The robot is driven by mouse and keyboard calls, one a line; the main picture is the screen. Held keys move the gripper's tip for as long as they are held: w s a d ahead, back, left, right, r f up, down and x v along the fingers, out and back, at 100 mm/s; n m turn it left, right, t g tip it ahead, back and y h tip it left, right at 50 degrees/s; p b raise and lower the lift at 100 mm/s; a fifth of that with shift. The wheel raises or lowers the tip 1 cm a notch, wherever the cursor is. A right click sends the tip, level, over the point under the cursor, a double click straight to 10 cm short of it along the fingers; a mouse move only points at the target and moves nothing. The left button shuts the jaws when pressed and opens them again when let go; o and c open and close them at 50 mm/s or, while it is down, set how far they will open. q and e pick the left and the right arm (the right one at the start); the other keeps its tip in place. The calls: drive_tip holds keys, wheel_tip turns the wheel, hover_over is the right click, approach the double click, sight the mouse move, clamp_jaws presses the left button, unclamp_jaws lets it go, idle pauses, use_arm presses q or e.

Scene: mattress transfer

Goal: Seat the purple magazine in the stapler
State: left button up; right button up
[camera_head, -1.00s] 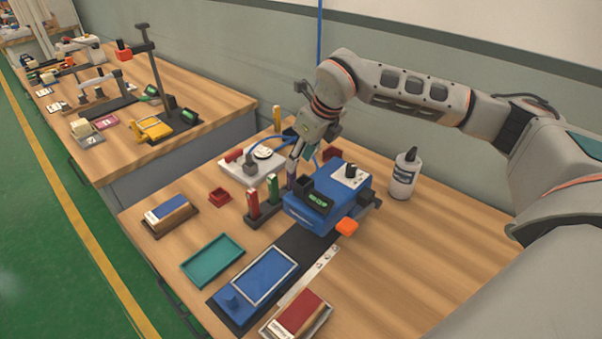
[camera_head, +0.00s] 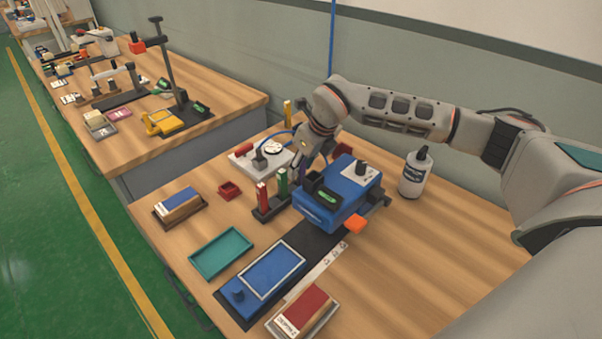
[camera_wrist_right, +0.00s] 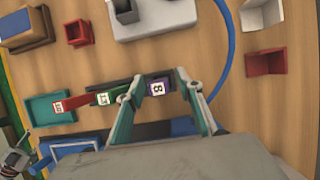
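The purple magazine (camera_wrist_right: 160,88), marked 8, stands at the end of a row beside the green magazine (camera_wrist_right: 108,97) and red magazine (camera_wrist_right: 70,104) in the right wrist view. My right gripper (camera_wrist_right: 159,78) is open, its two fingers on either side of the purple magazine with gaps showing. In the head view my right gripper (camera_head: 297,175) points down between the magazine rack (camera_head: 268,212) and the blue stapler (camera_head: 335,205); the purple magazine is mostly hidden there. The stapler has a black slot piece and an orange tab. My left gripper is not in view.
A white bottle (camera_head: 415,174) stands right of the stapler. A teal tray (camera_head: 221,255), a blue framed tray (camera_head: 272,270) and a red-topped stack (camera_head: 303,312) lie in front. A white unit (camera_head: 262,158) stands behind the rack. The table's right side is clear.

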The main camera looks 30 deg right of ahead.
clamp_jaws()
drive_tip(key=shift+r, duration=0.1)
